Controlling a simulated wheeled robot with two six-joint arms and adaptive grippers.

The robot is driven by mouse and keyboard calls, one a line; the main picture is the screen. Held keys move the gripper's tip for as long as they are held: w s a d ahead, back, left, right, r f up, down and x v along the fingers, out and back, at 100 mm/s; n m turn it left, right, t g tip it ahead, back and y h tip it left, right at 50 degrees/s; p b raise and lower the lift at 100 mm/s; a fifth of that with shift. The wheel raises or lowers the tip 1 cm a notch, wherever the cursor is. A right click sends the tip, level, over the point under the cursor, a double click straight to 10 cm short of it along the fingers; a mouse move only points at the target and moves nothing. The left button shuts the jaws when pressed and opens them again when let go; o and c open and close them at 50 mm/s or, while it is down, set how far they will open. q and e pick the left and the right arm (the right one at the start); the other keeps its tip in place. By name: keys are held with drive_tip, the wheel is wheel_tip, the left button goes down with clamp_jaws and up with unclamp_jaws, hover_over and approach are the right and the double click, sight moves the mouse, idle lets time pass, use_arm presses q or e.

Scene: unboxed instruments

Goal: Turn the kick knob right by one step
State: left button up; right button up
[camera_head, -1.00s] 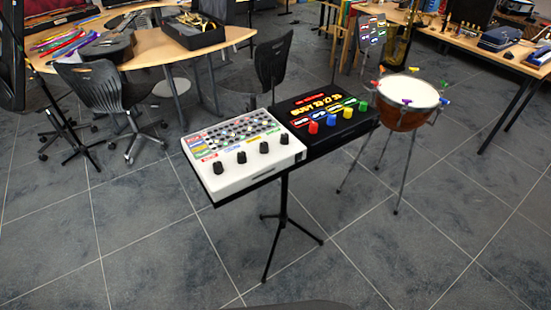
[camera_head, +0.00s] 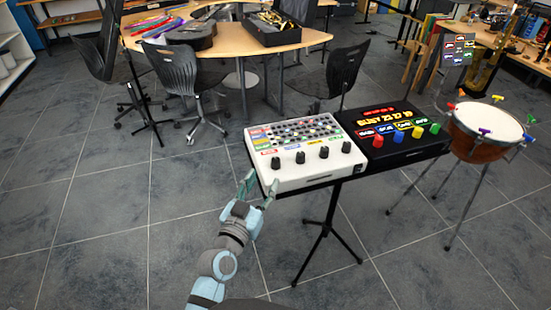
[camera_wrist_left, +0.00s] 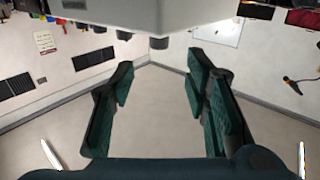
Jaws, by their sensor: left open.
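A white box (camera_head: 316,175) with four black knobs along its front sits on a black stand. A black box (camera_head: 400,141) beside it on the right has red, blue, yellow and green knobs (camera_head: 397,138). The labels are too small to read, so I cannot tell which knob is the kick knob. My left gripper (camera_head: 257,184) is open and empty beside the white box's front left corner. In the left wrist view the open fingers (camera_wrist_left: 160,75) have only floor between them, with a pale box (camera_wrist_left: 115,12) at the top edge. My right gripper is not in view.
The stand's tripod (camera_head: 325,240) reaches the tiled floor. A drum (camera_head: 484,128) on thin legs stands to the right of the boxes. A wooden table (camera_head: 220,38) and black chairs (camera_head: 181,82) are behind. The floor in front is clear.

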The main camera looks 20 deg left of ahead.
sight(274, 163)
use_arm(q)
drive_tip(key=w, duration=0.6)
drive_tip(key=w+d, duration=0.1)
drive_tip(key=w, duration=0.2)
drive_tip(key=shift+w+f, duration=0.1)
drive_tip(key=shift+w, duration=0.3)
drive_tip(key=shift+b, duration=0.35)
clamp_jaws()
